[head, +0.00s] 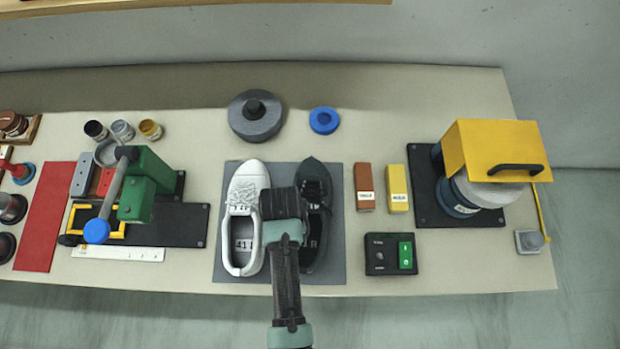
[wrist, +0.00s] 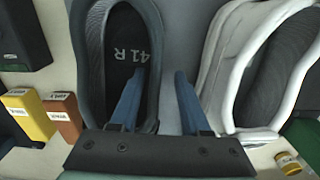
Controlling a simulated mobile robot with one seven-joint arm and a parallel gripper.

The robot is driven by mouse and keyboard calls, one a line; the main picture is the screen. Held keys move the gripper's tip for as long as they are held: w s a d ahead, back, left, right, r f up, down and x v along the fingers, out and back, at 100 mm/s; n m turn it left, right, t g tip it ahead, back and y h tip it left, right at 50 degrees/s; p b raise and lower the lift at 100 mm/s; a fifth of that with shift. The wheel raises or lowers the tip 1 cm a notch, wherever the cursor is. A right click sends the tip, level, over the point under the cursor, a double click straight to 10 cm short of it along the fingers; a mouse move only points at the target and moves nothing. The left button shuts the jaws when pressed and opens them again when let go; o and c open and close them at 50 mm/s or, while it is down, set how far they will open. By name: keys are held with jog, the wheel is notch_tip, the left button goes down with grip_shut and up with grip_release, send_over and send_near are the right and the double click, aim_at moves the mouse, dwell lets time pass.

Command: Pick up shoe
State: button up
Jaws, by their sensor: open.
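A white shoe (head: 243,218) and a dark grey shoe (head: 313,200) stand side by side on a grey mat (head: 335,265) on the table. In the wrist view the dark shoe (wrist: 92,60), marked "41 R" inside, is at the left, and the white shoe (wrist: 215,85) is at the right. My gripper (wrist: 160,75) is open and empty, with its two blue fingers apart. In the wrist view one finger overlaps the dark shoe's opening and the other appears over the gap between the shoes. In the head view my arm hides part of both shoes and the fingertips.
A switch box (head: 390,254), a brown block (head: 364,187) and a yellow block (head: 398,188) lie to the right, before a yellow-guarded grinder (head: 495,150). A grey disc (head: 256,118) and blue ring (head: 323,120) lie behind.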

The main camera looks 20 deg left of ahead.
jog(key=shift+c, duration=0.3)
grip_shut()
jog(key=shift+w+r, duration=0.1)
dwell(1.0)
